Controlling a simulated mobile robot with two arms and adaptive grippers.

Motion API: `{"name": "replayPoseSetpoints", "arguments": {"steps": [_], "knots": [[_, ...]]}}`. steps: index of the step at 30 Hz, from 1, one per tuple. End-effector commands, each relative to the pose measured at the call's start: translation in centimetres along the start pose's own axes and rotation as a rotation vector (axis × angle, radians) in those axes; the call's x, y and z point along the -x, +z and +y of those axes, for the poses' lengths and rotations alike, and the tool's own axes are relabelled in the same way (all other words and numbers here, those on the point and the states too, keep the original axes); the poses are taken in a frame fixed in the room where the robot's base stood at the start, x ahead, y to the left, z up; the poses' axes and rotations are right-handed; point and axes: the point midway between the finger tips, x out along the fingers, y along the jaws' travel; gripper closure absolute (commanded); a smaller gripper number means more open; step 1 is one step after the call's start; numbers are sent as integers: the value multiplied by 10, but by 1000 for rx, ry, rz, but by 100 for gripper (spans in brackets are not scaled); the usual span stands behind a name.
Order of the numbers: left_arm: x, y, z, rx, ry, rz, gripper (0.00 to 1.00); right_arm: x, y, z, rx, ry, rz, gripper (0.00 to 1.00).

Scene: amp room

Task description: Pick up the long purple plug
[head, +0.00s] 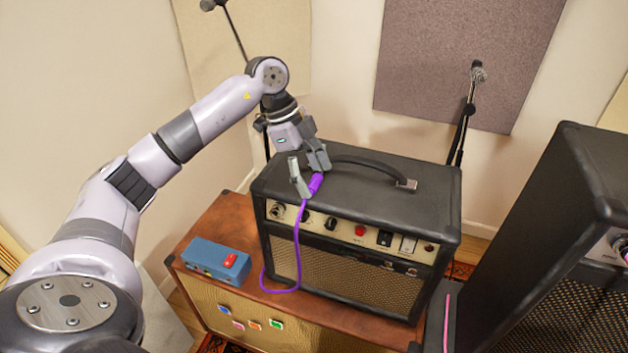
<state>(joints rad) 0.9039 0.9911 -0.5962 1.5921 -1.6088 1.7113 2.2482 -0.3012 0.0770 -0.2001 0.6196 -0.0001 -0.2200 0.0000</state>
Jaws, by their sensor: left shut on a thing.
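The long purple plug (316,183) is between the fingers of my left gripper (307,181), near the front left top edge of the black amp (400,215). The left gripper is shut on the plug. A purple cable (300,240) hangs from the plug down the amp's front and curves onto the brown cabinet top. The plug's tip is hidden by the fingers. My right gripper is not in view.
A blue box with a red switch (216,260) sits on the brown cabinet (200,222), left of the amp. The amp has a top handle (375,165) and front knobs. A larger black amp (560,230) stands at right. A microphone stand (464,125) is behind.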

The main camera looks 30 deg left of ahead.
Motion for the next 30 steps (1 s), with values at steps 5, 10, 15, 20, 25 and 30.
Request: {"name": "replayPoseSetpoints", "arguments": {"steps": [5,10,15,20,25,30], "knots": [[4,-2,0,-1,-2,1,58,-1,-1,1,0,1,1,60],[18,-8,-1,-1,-4,1,58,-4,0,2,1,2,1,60],[44,-18,-1,-2,-6,2,58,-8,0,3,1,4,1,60],[74,-31,-1,-3,-5,3,58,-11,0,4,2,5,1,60],[105,-44,-1,-2,-4,3,58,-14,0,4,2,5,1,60],[136,-57,-1,-2,-5,2,58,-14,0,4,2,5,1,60]]}}
